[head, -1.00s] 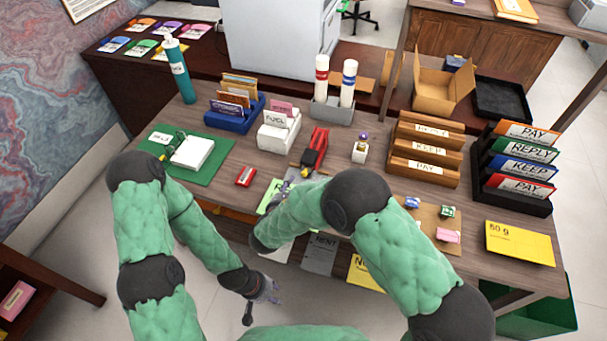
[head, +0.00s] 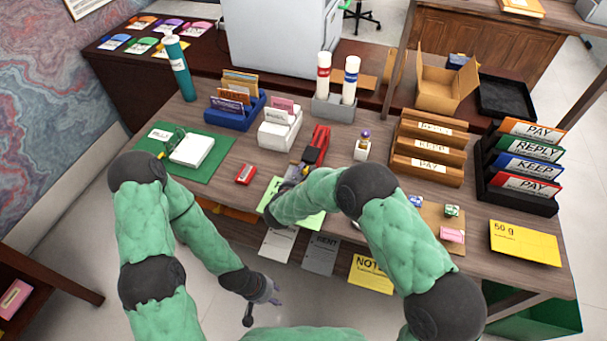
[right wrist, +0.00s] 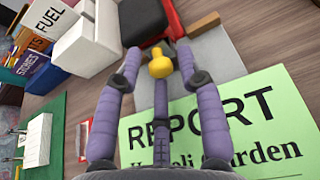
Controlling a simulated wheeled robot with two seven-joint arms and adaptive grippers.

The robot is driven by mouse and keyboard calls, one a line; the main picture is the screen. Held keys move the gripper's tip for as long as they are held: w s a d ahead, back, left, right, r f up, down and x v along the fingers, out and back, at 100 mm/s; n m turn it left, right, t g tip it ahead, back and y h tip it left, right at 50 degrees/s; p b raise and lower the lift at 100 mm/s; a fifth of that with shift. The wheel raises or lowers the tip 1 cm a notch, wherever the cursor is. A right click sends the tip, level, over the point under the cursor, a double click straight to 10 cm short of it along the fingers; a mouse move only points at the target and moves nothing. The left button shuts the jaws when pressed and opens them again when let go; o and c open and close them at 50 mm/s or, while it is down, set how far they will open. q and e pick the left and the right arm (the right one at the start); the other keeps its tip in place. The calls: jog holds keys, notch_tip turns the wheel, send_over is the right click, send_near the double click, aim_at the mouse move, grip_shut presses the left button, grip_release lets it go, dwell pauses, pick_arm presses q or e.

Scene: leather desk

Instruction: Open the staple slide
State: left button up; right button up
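The red and black stapler (head: 320,140) lies on the desk near its middle, on a grey base. In the right wrist view, the stapler's red and black end (right wrist: 174,18) is at the top, and a yellow knob (right wrist: 160,66) sticks out toward me. My right gripper (right wrist: 158,52) is open, its purple fingertips on either side of the knob with a visible gap at the left. In the head view, my right arm partly hides that gripper and the stapler's near end. My left gripper (head: 268,293) hangs low in front of the desk, away from the stapler; its finger opening is unclear.
A green REPORT sheet (right wrist: 262,118) lies under my right gripper. A small red box (head: 245,174) lies to the left, and a white FUEL holder (head: 279,128) stands behind it. A small bottle (head: 362,148) stands right of the stapler. Wooden trays (head: 428,150) stand farther right.

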grip_shut()
jog(key=s, duration=0.2)
jog(key=s+a, duration=0.1)
jog(key=s, duration=0.1)
jog(key=s+a, duration=0.1)
jog(key=s, duration=0.2)
jog(key=shift+a+r, duration=0.1)
jog(key=shift+a, duration=0.1)
jog(key=shift+o, duration=2.3)
grip_release()
jog(key=shift+s, duration=0.1)
jog(key=v, duration=1.2)
